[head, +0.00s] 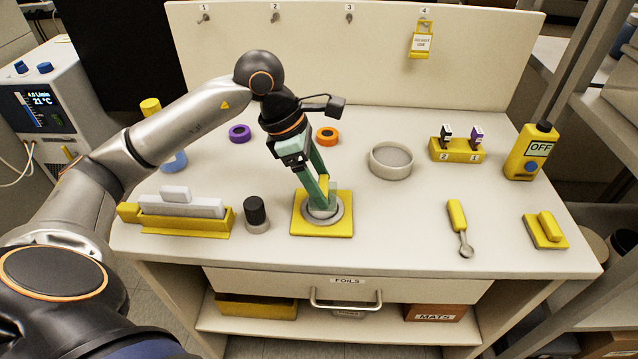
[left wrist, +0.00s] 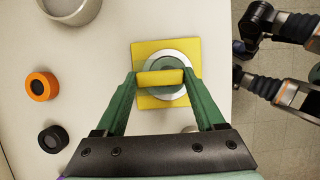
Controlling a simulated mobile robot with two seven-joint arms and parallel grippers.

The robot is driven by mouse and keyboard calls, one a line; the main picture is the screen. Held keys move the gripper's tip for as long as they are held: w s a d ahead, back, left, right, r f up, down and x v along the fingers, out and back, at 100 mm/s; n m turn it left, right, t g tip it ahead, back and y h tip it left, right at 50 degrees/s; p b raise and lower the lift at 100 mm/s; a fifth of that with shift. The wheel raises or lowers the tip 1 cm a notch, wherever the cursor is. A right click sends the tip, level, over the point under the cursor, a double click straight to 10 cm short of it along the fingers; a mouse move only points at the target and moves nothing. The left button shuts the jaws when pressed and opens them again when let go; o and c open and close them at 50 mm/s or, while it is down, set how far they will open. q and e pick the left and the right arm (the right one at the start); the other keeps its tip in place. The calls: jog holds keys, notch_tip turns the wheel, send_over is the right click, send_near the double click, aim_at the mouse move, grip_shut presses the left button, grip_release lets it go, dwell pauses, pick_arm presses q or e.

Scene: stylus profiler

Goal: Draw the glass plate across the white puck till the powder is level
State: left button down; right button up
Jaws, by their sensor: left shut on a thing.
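My left gripper (head: 324,200) is shut on a yellow bar (left wrist: 161,78) that lies crosswise between its green fingers. The bar is right over a round pale puck (left wrist: 165,57) with a silver rim, on a square yellow base (head: 302,229). In the head view the fingers hide part of the puck (head: 324,217); I cannot tell whether the bar touches it. I cannot make out clear glass under the bar, nor the powder's surface. A pale plate-like piece (head: 180,207) lies in a yellow holder at the left. My right gripper is not in view.
A black-topped cylinder (head: 256,211) stands close left of the base. A pale round dish (head: 391,161) stands behind to the right. A yellow-handled scoop (head: 459,225) and a yellow-topped block (head: 545,231) lie further right. The bench between base and scoop is clear.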

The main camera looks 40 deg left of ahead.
pick_arm(q)
jog(key=shift+w+a, duration=0.1)
jog(key=shift+w, duration=0.1)
jog(key=shift+s, duration=0.15)
jog(key=shift+s+d+b, duration=0.3)
jog(key=shift+s+d, duration=0.45)
jog(key=shift+s, duration=0.3)
jog(key=shift+w+a, duration=0.35)
jog(key=shift+w, duration=0.25)
jog(key=shift+w+a, duration=0.35)
jog(key=shift+w, duration=0.2)
jog(key=shift+s+d, duration=0.1)
jog(key=shift+s, duration=0.1)
jog(key=shift+s+d, duration=0.25)
jog(key=shift+s, duration=0.15)
